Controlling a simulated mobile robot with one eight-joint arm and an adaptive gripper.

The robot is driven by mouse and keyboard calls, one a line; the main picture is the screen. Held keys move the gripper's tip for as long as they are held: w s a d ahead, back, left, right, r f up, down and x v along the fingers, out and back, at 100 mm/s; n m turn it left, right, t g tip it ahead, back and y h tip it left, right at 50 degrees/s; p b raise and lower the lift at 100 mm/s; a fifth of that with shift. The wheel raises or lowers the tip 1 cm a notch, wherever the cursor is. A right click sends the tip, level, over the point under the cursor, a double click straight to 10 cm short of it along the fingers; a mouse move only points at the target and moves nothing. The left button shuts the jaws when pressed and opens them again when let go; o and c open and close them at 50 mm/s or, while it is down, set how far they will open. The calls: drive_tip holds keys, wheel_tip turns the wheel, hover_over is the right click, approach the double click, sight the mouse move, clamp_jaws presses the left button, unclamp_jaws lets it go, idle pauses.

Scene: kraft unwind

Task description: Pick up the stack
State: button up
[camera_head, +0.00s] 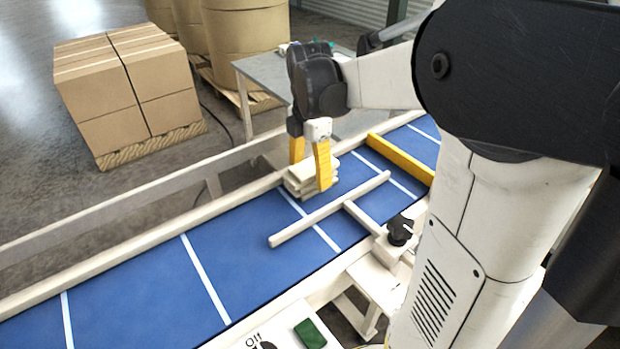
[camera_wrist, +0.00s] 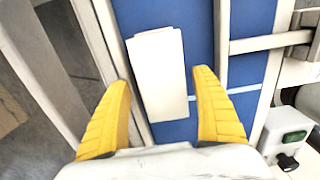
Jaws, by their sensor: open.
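The stack (camera_head: 299,184) is a small pile of flat, cream-coloured pieces on the blue conveyor belt (camera_head: 150,280), close to the belt's far side rail. In the wrist view the stack (camera_wrist: 160,75) shows from above as a pale, long rectangle between and ahead of my fingers. My gripper (camera_head: 309,177) has yellow fingers and points down at the stack. In the wrist view my gripper (camera_wrist: 163,110) is open, with one finger on each side of the stack's near end. Gaps show between the fingers and the stack there. The fingers partly hide the stack in the head view.
A cream guide bar (camera_head: 330,208) crosses above the belt beside the stack. A yellow bar (camera_head: 400,158) lies further along. A black knob (camera_head: 400,230) and a control box with a green button (camera_head: 310,334) are at the near side. Boxes (camera_head: 125,85) stand on a pallet beyond.

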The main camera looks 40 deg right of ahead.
drive_tip(key=shift+r, duration=0.1)
drive_tip(key=c, duration=1.4)
drive_tip(key=shift+o, duration=0.2)
